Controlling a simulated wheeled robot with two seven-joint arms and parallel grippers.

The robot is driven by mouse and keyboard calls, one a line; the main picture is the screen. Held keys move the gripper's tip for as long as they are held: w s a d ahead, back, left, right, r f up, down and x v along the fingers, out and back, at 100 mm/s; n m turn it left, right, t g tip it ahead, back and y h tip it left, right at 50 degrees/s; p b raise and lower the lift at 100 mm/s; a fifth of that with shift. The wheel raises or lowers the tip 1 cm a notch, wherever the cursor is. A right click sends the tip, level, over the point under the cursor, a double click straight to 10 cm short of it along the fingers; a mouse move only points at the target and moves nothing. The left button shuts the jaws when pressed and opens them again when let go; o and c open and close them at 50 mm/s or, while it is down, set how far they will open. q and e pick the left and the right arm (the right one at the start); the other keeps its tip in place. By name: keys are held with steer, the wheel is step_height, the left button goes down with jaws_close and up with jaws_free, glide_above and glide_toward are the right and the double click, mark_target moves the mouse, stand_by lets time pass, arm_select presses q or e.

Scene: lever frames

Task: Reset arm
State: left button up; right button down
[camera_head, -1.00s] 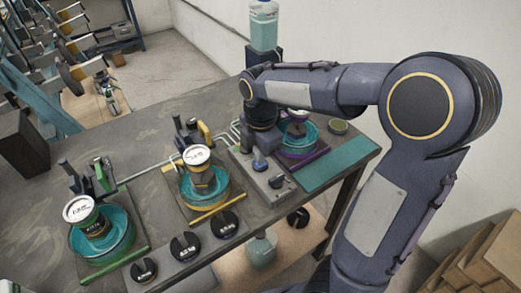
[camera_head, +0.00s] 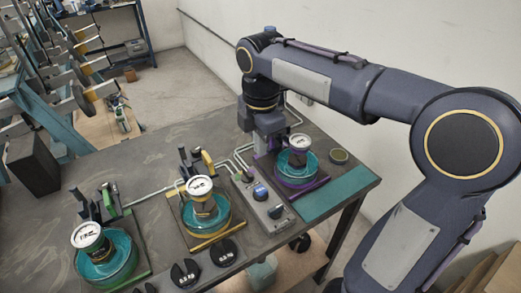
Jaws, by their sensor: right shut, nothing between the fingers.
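My right arm reaches in from the right, across the back of the table. Its gripper (camera_head: 268,143) points down beside the rear purple-based station (camera_head: 296,165), at its left. The fingers are shut with nothing between them; their tips are small and partly hard to make out. The gripper looks apart from the dial gauge (camera_head: 299,142) on that station, though its exact gap to the levers there cannot be told. My left gripper is not in view.
The grey table (camera_head: 145,160) also bears a yellow-based station (camera_head: 207,215), a green-based station (camera_head: 104,256) and a control box with knobs (camera_head: 262,202). Black weights (camera_head: 224,252) lie in front. A teal mat (camera_head: 335,193) is at the right. A black box (camera_head: 33,163) stands left.

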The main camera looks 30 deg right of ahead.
steer(key=shift+s, duration=0.1)
stand_by(0.6)
steer(key=s+a+f+m+t+y, duration=0.1)
steer(key=s+f+m, duration=0.3)
steer(key=s+m, duration=0.5)
steer(key=s+a+f+m+t+y, duration=0.1)
steer(key=s+f+m+t, duration=0.3)
steer(key=s+m, duration=0.5)
steer(key=m+y, duration=0.1)
steer(key=m, duration=0.1)
steer(key=shift+a+m+y, duration=0.2)
steer(key=shift+m+y, duration=0.1)
steer(key=shift+y, duration=0.1)
steer(key=w+d+r+n+g+h, duration=0.1)
steer(key=w+r+n, duration=0.3)
steer(key=w+n, duration=0.5)
steer(key=w+d+r+n+g+h, duration=0.1)
steer(key=w+r+n+g, duration=0.3)
steer(key=w+n, duration=0.5)
steer(key=shift+d+r+n+h, duration=0.25)
steer(key=shift+r+n+h, duration=0.55)
steer(key=shift+n, duration=0.6)
steer(key=shift+f, duration=0.2)
